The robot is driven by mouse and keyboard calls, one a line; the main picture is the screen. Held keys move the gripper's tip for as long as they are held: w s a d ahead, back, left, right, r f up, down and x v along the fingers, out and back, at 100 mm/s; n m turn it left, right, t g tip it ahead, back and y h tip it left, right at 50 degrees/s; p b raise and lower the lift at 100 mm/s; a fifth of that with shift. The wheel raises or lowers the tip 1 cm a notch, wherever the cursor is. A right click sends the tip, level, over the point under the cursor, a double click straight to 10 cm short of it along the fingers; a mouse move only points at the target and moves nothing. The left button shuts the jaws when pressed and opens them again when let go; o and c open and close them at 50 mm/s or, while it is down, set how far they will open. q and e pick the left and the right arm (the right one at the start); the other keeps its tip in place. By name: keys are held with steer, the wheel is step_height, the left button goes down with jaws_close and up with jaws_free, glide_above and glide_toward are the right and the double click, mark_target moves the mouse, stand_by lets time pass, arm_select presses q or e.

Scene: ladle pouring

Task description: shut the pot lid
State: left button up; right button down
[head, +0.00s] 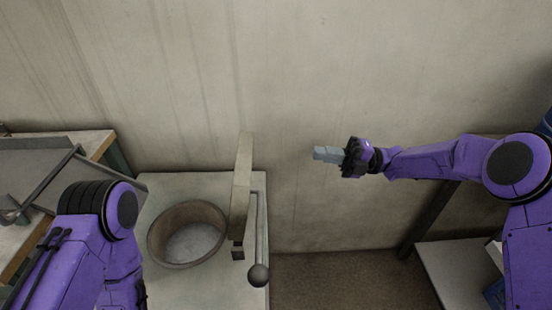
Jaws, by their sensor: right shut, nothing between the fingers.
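The pot (187,235) is a round, open, brown-rimmed well set in a pale block at lower left centre. I can see down to its grey bottom. A pale upright slab (242,185), which looks like the lid, stands nearly edge-on along the pot's right side, clear of the opening. A thin rod with a dark ball knob (258,275) runs beside it on the right. My right gripper (320,154) is shut and empty, pointing left, to the right of the slab and apart from it. My left arm comes in at lower left; its gripper is out of view.
A bench (100,143) with a grey frame stands at the left. A pale table (450,265) is at the lower right. A plain wall is behind. Brown floor (340,285) shows between the pot's block and the table.

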steer(key=a+r+p, duration=0.2)
steer(key=a+p, duration=0.3)
steer(key=a, duration=0.8)
steer(key=shift+a+r, duration=0.2)
steer(key=shift+a, duration=0.2)
steer(key=shift+r, duration=0.1)
